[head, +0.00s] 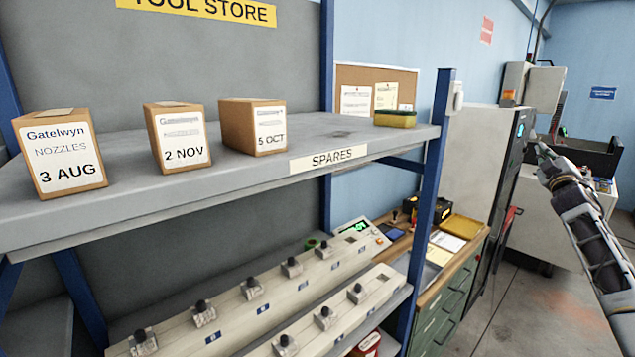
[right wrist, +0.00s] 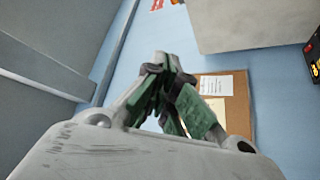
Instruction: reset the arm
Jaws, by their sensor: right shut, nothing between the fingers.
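My right gripper (head: 543,152) is at the right of the head view, its arm coming up from the lower right edge. It is shut and empty, held in the air right of the shelf unit and apart from it. It also shows in the right wrist view (right wrist: 165,75), with its green-padded fingers together in front of the blue wall and cork board. My left gripper is in neither view.
Three labelled boxes, 3 AUG (head: 60,153), 2 NOV (head: 178,138) and 5 OCT (head: 252,127), stand on the upper shelf (head: 120,205). A sponge (head: 395,119) lies at its right end. Holder rails (head: 230,303) are below. A green drawer bench (head: 447,305) and machines stand right.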

